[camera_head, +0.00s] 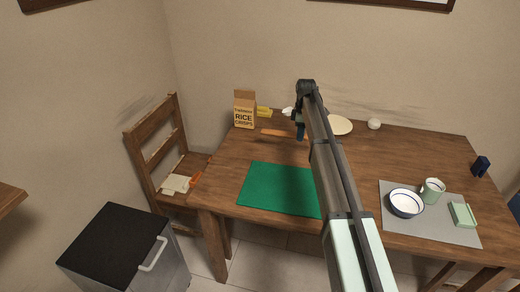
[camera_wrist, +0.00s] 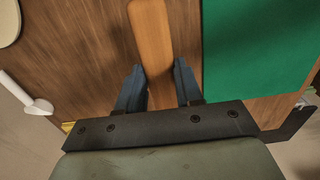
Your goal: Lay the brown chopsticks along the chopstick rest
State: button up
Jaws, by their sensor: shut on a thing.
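My gripper (camera_wrist: 158,82) has its two dark blue fingers on either side of a long orange-brown wooden bar (camera_wrist: 151,38). The bar looks like the brown chopsticks, but I see no split between sticks. It runs from between the fingers away from the wrist, with a rounded far end. In the head view the bar (camera_head: 283,134) lies at or just above the table's back part, left of my gripper (camera_head: 300,132). A small pale green rectangular piece (camera_head: 463,215) on the grey mat at the right may be the chopstick rest; I cannot tell for sure.
The grey mat (camera_head: 437,233) also bears a bowl (camera_head: 406,203) and a mug (camera_head: 432,190). A green mat (camera_head: 278,188) lies at front left. A rice crisps box (camera_head: 244,112), a cream plate (camera_head: 340,125) and a white round thing (camera_head: 374,124) stand at the back. The table's middle right is clear.

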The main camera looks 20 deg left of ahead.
aim_at(298, 157)
jog(key=shift+f, duration=4.95)
jog(key=o, duration=1.1)
jog(key=shift+c, duration=0.2)
